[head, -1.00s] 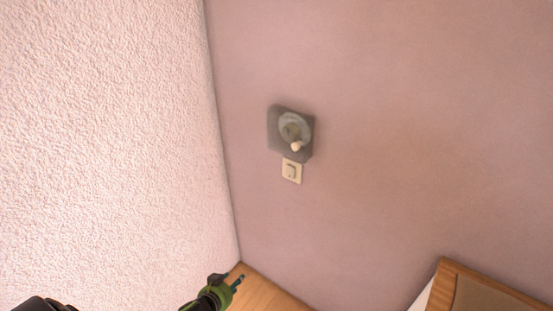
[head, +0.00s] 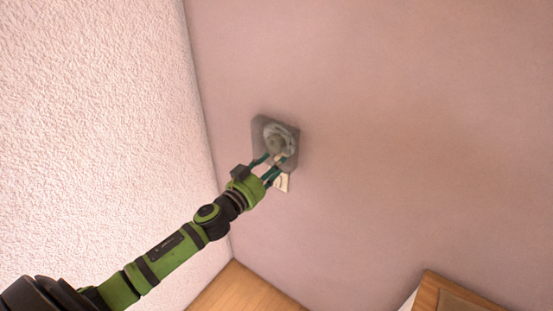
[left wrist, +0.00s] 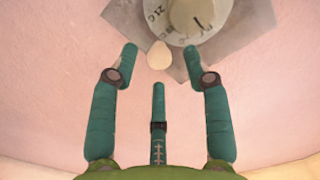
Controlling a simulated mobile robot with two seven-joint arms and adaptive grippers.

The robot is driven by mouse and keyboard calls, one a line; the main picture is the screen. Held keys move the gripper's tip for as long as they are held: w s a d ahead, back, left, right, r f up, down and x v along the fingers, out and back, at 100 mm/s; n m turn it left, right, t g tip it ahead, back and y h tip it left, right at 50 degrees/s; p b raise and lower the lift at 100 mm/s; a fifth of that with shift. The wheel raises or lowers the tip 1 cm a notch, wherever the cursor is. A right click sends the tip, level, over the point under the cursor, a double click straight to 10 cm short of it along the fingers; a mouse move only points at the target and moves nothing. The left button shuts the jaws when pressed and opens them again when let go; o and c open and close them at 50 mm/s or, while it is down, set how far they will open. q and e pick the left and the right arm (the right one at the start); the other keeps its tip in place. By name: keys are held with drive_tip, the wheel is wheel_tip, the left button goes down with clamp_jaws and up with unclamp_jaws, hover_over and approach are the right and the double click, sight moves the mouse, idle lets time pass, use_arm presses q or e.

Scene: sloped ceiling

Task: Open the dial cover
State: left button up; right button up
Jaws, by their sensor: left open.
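The dial cover (head: 290,131) is a grey, see-through square plate on the pink wall, with a round pale dial (head: 276,138) behind it. In the left wrist view the cover (left wrist: 245,22) is at the top, with the numbered dial (left wrist: 190,14) cut off by the frame. A small cream knob (left wrist: 159,55) shows at its lower edge. My left gripper (head: 271,163) is open at the cover's lower edge. In the left wrist view its outer fingertips (left wrist: 160,62) lie either side of the knob; contact cannot be told. My right gripper is not in view.
A rough white wall (head: 90,110) rises at the left. A wooden-edged piece of furniture (head: 432,290) stands at lower right. The wall right of the cover is clear.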

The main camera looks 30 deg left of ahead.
use_arm(q)
drive_tip(key=shift+w+d, duration=0.15)
drive_tip(key=shift+w, duration=0.9)
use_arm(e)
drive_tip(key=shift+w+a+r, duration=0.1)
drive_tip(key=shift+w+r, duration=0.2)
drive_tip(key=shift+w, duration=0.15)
use_arm(q)
clamp_jaws()
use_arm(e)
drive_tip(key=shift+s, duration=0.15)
